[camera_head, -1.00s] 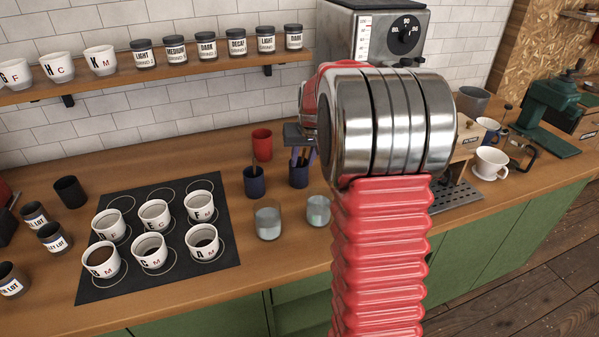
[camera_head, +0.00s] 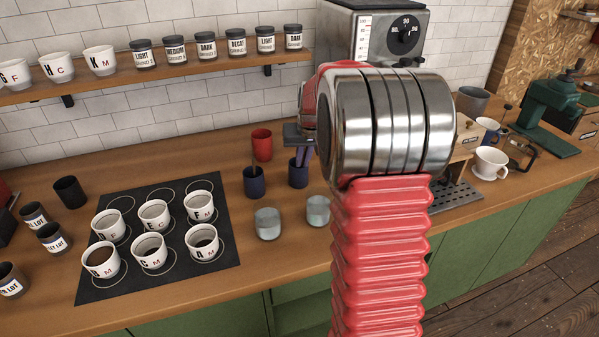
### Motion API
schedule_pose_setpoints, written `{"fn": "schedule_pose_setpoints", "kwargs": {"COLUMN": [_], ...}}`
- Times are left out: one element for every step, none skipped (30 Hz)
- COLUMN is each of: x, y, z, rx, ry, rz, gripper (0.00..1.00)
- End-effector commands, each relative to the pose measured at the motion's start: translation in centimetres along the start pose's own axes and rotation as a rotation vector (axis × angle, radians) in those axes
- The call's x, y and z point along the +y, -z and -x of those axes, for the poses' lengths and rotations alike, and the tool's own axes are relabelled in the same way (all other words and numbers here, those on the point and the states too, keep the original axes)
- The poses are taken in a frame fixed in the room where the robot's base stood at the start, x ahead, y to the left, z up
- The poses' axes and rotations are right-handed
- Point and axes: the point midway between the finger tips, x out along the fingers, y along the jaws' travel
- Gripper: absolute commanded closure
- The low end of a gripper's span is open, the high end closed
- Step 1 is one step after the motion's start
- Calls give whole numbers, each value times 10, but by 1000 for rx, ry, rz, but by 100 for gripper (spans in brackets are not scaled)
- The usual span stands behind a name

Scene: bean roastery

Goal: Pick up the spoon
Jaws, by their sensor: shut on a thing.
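My gripper (camera_head: 302,159) is at the end of my red and metal arm, right over the dark blue cup (camera_head: 298,175) near the middle of the counter. Its bluish fingers point down at the cup's mouth and are closed together. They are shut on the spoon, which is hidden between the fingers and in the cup. A second dark blue cup (camera_head: 254,183) stands to the left, with a thin handle (camera_head: 256,160) sticking up out of it.
A red cup (camera_head: 261,145) stands behind the blue cups. Two clear glasses (camera_head: 268,224) stand in front. A dark mat (camera_head: 215,258) with several labelled cups lies left. A grey machine (camera_head: 405,20) stands behind my arm, and a white cup (camera_head: 490,163) right.

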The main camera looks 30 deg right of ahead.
Motion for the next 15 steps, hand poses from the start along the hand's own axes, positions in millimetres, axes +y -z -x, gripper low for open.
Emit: {"fn": "schedule_pose_setpoints", "kwargs": {"x": [0, 0, 0, 0, 0, 0, 0, 0, 0, 0, 0, 0, 0, 0, 0], "y": [0, 0, 0, 0, 0, 0, 0, 0, 0, 0, 0, 0, 1, 1, 2], "z": [0, 0, 0, 0, 0, 0, 0, 0, 0, 0, 0, 1, 1, 2, 4], "rx": [0, 0, 0, 0, 0, 0, 0, 0, 0, 0, 0, 0, 1, 1, 1], "ry": [0, 0, 0, 0, 0, 0, 0, 0, 0, 0, 0, 0, 0, 0, 0], "rz": [0, 0, 0, 0, 0, 0, 0, 0, 0, 0, 0, 0, 0, 0, 1], "gripper": [100, 100, 100, 100, 100, 100, 100, 100, 100, 100, 100, 100, 100, 100, 100]}}
